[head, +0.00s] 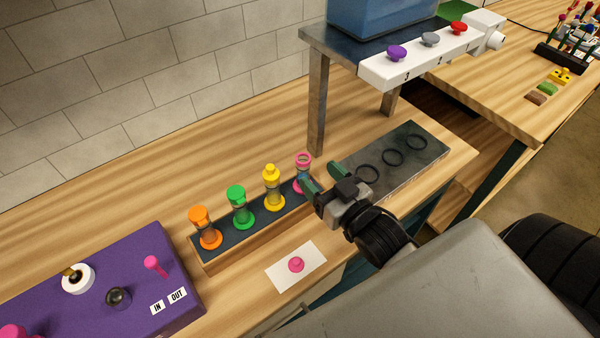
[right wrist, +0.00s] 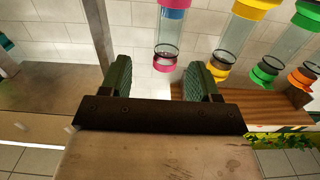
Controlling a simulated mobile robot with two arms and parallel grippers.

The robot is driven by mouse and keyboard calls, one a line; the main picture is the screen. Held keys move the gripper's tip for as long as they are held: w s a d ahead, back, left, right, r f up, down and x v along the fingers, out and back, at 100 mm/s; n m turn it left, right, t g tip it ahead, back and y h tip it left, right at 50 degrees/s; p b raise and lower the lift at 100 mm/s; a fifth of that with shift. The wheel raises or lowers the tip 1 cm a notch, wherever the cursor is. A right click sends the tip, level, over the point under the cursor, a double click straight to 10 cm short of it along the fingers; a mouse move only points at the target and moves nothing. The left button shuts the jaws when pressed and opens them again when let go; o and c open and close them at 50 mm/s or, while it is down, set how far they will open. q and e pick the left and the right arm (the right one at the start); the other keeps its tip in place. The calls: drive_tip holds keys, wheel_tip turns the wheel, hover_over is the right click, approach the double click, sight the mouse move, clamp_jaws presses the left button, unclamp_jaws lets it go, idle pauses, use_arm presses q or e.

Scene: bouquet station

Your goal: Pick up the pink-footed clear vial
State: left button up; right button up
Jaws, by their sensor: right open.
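The pink-footed clear vial (head: 303,166) stands upright at the right end of the rack. It has a pink ring at its top and no stopper in it. My right gripper (head: 322,179) is open beside the vial, on its right and near side, and partly hides its foot. In the right wrist view, which looks upside down, the vial (right wrist: 170,37) shows beyond the open jaws (right wrist: 159,80), roughly in line with the gap between them. I see no contact. My left gripper is not in view.
Yellow (head: 272,187), green (head: 239,208) and orange (head: 205,228) vials stand in the wooden rack (head: 212,266). A pink stopper (head: 296,264) lies on a white card (head: 278,279). A purple box (head: 130,265) is at left, a dark ringed plate (head: 412,178) at right. A raised shelf (head: 318,105) stands behind.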

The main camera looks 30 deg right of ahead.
sight(298, 160)
drive_tip(key=shift+w+a, duration=0.1)
drive_tip(key=shift+w, duration=0.65)
drive_tip(key=w, duration=0.1)
drive_tip(key=w+a+p, duration=0.1)
drive_tip(key=w, duration=0.1)
drive_tip(key=w+p, duration=0.1)
drive_tip(key=shift+w+a+f, duration=0.1)
drive_tip(key=shift+w+a, duration=0.05)
drive_tip(key=shift+a, duration=0.1)
drive_tip(key=shift+w+f, duration=0.15)
drive_tip(key=shift+w, duration=0.4)
drive_tip(key=c, duration=0.4)
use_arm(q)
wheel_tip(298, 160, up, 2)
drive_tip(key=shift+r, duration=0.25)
use_arm(e)
clamp_jaws()
